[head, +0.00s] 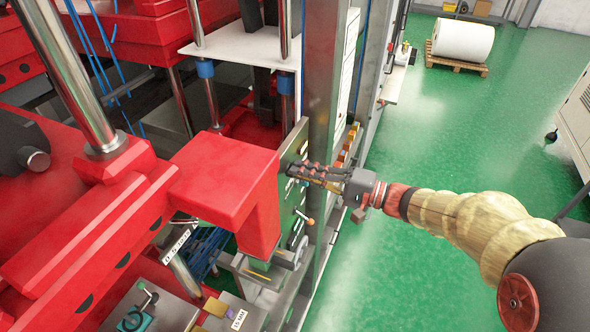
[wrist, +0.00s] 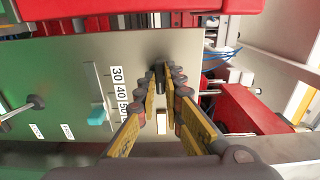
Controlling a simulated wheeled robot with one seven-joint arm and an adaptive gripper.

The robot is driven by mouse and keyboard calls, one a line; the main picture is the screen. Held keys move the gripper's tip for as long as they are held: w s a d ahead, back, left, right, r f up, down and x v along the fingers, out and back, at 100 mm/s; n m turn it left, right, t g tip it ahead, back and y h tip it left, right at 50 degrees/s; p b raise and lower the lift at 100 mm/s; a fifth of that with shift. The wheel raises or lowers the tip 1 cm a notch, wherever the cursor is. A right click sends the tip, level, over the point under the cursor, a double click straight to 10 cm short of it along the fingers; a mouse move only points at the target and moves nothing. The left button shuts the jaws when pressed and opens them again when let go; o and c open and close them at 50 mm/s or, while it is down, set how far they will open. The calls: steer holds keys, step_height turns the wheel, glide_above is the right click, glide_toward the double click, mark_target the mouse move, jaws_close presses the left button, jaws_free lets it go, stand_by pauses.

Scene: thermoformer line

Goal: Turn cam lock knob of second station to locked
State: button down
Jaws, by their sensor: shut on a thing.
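My gripper (head: 297,170) reaches from the right to the upper part of an upright grey-green control panel (head: 287,212) beside the red press. In the wrist view my gripper (wrist: 166,72) has its two yellow-and-black fingers closing in on a small dark knob (wrist: 162,77) on the panel (wrist: 60,60). The fingers are shut on this knob and cover most of it, so its turn angle cannot be read. A small pale plate (wrist: 161,123) shows between the fingers. I cannot tell which station this panel belongs to.
Next to the fingers are a scale marked 30, 40, 50 (wrist: 119,90) and a teal slider (wrist: 97,116). A ball-ended lever (wrist: 36,102) sticks out further left. A red press arm (head: 225,180) stands close to the panel. Green floor (head: 450,130) is clear at right.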

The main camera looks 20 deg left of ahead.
stand_by(0.4)
steer(key=shift+m+p, duration=0.6)
steer(key=shift+m, duration=0.8)
steer(key=m+p, duration=0.1)
steer(key=m, duration=0.1)
steer(key=shift+f+m+p, duration=0.1)
steer(key=shift+m+p, duration=0.2)
steer(key=shift+m, duration=0.1)
